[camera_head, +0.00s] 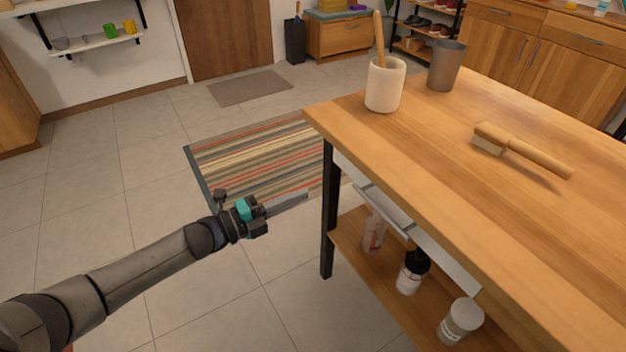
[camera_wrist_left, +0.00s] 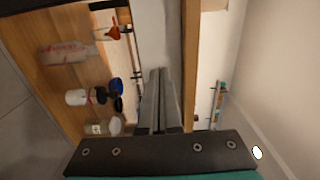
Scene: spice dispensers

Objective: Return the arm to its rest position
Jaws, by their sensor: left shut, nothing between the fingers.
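My left arm reaches in from the lower left in the head view. Its gripper (camera_head: 303,195) is shut and empty, held in the air over the floor just left of the table (camera_head: 455,215). In the left wrist view the two fingers (camera_wrist_left: 158,72) lie together with nothing between them. They point along the pale panel under the tabletop, and I cannot tell the exact gap to it. My right gripper is not in view.
On the table are a white crock (camera_head: 385,88), a grey cup (camera_head: 445,66) and a wooden brush (camera_head: 520,150). The lower shelf holds a red-labelled container (camera_head: 374,233), a black-capped bottle (camera_head: 411,275) and a jar (camera_head: 460,322). The floor left of the table is clear, with a striped rug (camera_head: 255,155).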

